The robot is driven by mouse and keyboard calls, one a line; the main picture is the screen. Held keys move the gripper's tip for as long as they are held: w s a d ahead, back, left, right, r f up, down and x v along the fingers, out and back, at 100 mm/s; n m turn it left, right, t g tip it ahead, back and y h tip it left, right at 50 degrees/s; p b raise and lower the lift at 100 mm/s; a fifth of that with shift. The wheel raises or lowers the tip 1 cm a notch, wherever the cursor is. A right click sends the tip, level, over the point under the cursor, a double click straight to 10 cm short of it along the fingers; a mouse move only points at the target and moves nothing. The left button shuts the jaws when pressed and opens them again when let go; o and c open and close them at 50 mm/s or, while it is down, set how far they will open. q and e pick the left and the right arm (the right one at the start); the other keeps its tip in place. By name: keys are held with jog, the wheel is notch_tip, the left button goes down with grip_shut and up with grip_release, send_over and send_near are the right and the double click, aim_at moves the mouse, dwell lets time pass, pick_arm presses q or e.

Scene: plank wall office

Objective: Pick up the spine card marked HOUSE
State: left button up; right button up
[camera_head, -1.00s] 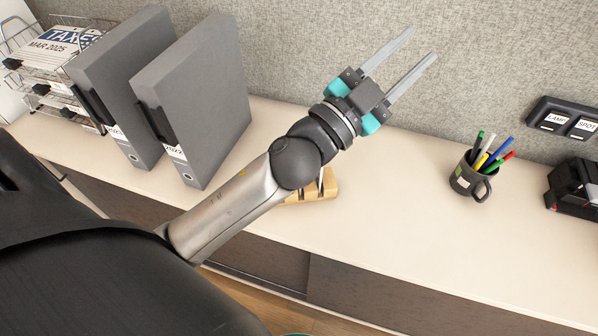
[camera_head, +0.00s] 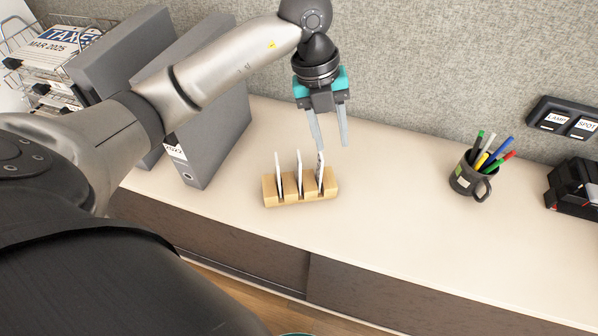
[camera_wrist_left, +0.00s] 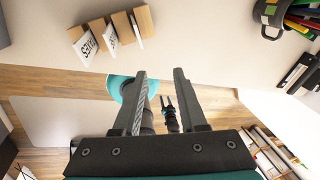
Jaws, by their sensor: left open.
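A light wooden holder (camera_head: 290,200) stands on the counter with three thin white cards upright in its slots: a left card (camera_head: 279,174), a middle card (camera_head: 299,174) and a right card (camera_head: 320,172). I cannot read HOUSE on any of them. The holder (camera_wrist_left: 122,28) is also at the upper left of the left wrist view, where a card (camera_wrist_left: 86,46) shows partly readable dark letters. My left gripper (camera_head: 333,148) is open and empty, pointing down just behind and above the right card. What seems to be my right gripper (camera_wrist_left: 168,104) is small and far below in the left wrist view.
Two grey binders (camera_head: 212,120) stand left of the holder, beneath my left arm. A wire rack (camera_head: 40,75) is at the far left. A dark mug of pens (camera_head: 468,178) and a switch panel (camera_head: 565,118) are at the right. The counter between holder and mug is clear.

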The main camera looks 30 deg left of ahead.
aim_at(299, 172)
pick_arm(q)
jog(key=a+n+y, duration=0.2)
jog(key=a+y, duration=0.1)
jog(key=a, duration=0.3)
jog(key=f+b, duration=0.1)
jog(key=f, duration=0.3)
jog(key=f+b, duration=0.1)
jog(key=f, duration=0.4)
jog(key=s+f+b, duration=0.1)
jog(key=f, duration=0.4)
jog(key=shift+f, duration=0.15)
jog(key=shift+m, duration=0.3)
jog(key=c, duration=0.3)
grip_shut()
pick_arm(e)
jog(key=f, duration=0.1)
jog(key=d+f, duration=0.1)
jog(key=f, duration=0.2)
jog(key=shift+d, duration=0.35)
jog(key=shift+s, duration=0.1)
